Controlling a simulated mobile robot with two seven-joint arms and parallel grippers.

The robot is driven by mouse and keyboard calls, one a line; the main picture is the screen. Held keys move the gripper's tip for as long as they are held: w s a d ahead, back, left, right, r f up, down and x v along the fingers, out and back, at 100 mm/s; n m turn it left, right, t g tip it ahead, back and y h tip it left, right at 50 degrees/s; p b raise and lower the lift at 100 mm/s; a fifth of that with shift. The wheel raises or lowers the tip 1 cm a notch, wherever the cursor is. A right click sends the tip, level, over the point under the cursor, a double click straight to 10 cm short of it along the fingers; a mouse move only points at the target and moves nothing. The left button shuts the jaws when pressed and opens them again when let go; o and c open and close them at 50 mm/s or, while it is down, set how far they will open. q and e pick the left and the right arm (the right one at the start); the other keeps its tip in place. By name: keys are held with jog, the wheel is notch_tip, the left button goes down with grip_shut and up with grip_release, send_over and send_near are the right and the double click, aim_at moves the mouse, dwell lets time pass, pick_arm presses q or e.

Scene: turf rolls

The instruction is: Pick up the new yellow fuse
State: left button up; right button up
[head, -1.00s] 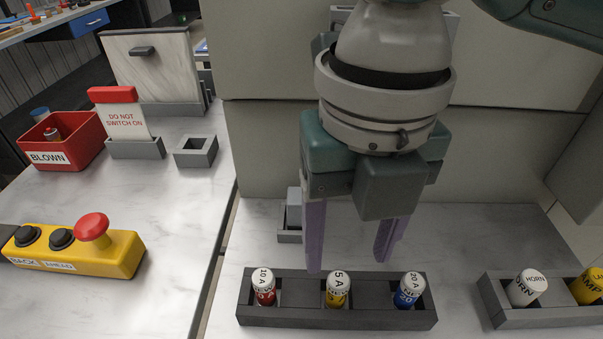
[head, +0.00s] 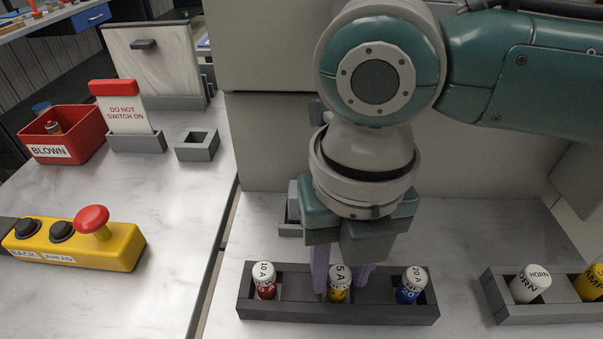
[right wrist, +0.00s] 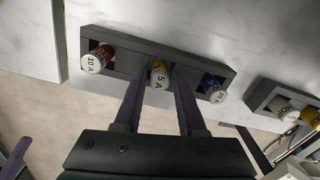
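The yellow 5 A fuse (head: 339,292) stands upright in the middle of a dark grey holder (head: 300,312), with its white cap up. It also shows in the right wrist view (right wrist: 159,75). My right gripper (head: 342,280) points down over the holder, one purple finger on each side of this fuse.
A second holder (head: 520,314) with horn and lamp pieces lies right. A yellow button box (head: 110,246), red BLOWN bin (head: 85,145) and warning sign (head: 127,113) stand left.

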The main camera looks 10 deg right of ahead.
grip_shut()
jog(key=shift+r, duration=0.1)
dwell(0.3)
